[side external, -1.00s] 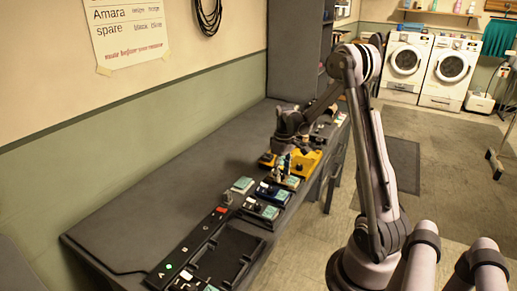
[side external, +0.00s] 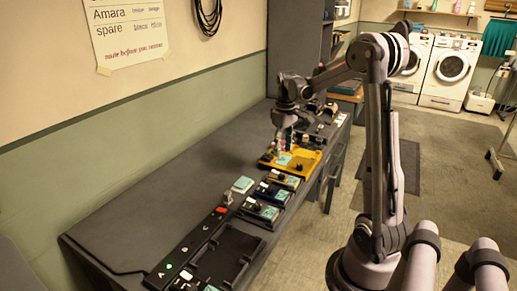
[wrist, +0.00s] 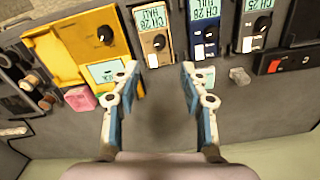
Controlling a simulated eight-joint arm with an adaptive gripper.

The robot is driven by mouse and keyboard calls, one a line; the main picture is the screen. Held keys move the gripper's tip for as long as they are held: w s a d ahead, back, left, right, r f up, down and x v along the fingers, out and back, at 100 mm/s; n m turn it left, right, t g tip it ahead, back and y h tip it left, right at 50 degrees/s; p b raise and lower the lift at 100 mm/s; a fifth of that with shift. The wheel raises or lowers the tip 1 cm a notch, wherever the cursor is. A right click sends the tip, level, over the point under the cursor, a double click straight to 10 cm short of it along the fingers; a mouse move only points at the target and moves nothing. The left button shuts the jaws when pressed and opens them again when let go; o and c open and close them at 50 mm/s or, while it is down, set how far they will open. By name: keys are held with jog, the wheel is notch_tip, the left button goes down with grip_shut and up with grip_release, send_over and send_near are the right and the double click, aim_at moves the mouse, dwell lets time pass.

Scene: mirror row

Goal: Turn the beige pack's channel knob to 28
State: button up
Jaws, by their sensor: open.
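The beige pack (wrist: 148,38) is in the upper middle of the wrist view, between a yellow case and a navy pack. Its small screen (wrist: 151,17) seems to read CH 28 with letters below, probably HAL. Its black channel knob (wrist: 159,41) has a pale pointer mark. In the side external view the beige pack (side external: 287,180) lies in the row on the bench. My gripper (wrist: 158,75) is open and empty, its fingertips apart and short of the pack's near edge in the picture. In the side external view my gripper (side external: 283,150) is over the yellow case.
The yellow case (wrist: 75,45) has its own knob and screen. A pink block (wrist: 80,99) lies by the case. The bench (side external: 190,165) is clear toward the wall, where a sheet (side external: 125,28) hangs.

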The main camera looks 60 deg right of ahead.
jog(key=shift+r, duration=0.95)
jog(key=w+a+r+n+t+h, duration=0.1)
jog(key=a+r+t, duration=0.25)
jog(key=a, duration=1.25)
jog(key=s+a+t, duration=0.2)
jog(key=a, duration=0.5)
jog(key=s+a+f+n+t+y, duration=0.1)
jog(key=s+a, duration=0.1)
jog(key=a, duration=0.6)
jog(key=shift+s+a+f+n+t, duration=0.15)
jog(key=shift+s+f+n+t, duration=0.05)
jog(key=shift+s+n+t, duration=0.15)
jog(key=shift+w, duration=0.1)
